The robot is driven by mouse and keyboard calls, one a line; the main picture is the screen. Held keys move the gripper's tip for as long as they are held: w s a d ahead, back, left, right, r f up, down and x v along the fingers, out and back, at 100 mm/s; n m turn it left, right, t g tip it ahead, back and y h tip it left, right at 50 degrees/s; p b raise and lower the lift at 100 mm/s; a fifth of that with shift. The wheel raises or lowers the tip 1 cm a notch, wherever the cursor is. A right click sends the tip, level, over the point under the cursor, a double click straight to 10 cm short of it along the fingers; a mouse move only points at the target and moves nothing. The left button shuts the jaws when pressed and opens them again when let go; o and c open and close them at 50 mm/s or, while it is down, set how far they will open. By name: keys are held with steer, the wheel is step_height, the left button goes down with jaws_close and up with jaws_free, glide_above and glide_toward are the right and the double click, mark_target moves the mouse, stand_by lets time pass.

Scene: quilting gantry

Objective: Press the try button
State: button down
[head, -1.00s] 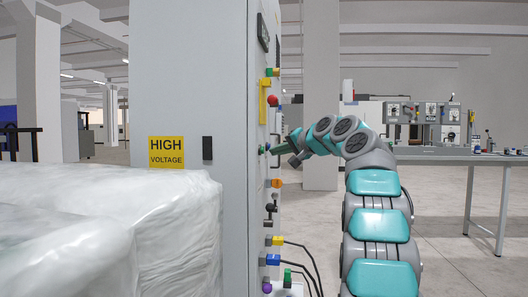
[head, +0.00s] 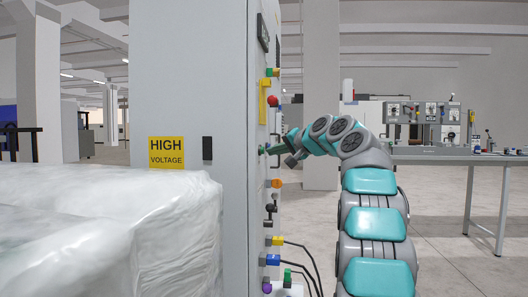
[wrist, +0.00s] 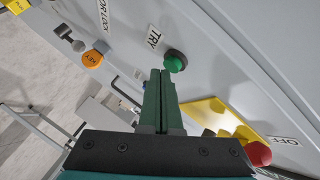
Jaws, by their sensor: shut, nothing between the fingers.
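The try button is a round green knob (wrist: 175,61) on the grey cabinet panel, beside a white "TRY" label (wrist: 154,37) in the wrist view. In the head view the button (head: 261,150) shows as a small green spot on the cabinet's side face. My gripper (wrist: 161,72) has its two green fingers together and empty. The fingertips lie just beside and below the button in the wrist view. In the head view my gripper (head: 270,150) points left at the button, very near it. I cannot tell whether they touch.
An orange key knob (wrist: 92,60), a yellow plate (wrist: 212,115) and a red knob (wrist: 258,154) by an "OFF" label are nearby on the panel. Cables (head: 306,255) hang lower down. A plastic-wrapped bulk (head: 110,230) stands at left. A bench (head: 450,156) stands at right.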

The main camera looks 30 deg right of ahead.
steer(key=shift+w+a, duration=0.3)
steer(key=shift+a, duration=0.05)
stand_by(0.7)
stand_by(0.4)
steer(key=shift+s+d, duration=0.55)
steer(key=shift+d, duration=0.15)
steer(key=shift+s+d, duration=0.75)
steer(key=shift+d, duration=0.25)
steer(key=shift+s+d, duration=0.75)
steer(key=shift+d, duration=0.25)
steer(key=shift+s, duration=0.15)
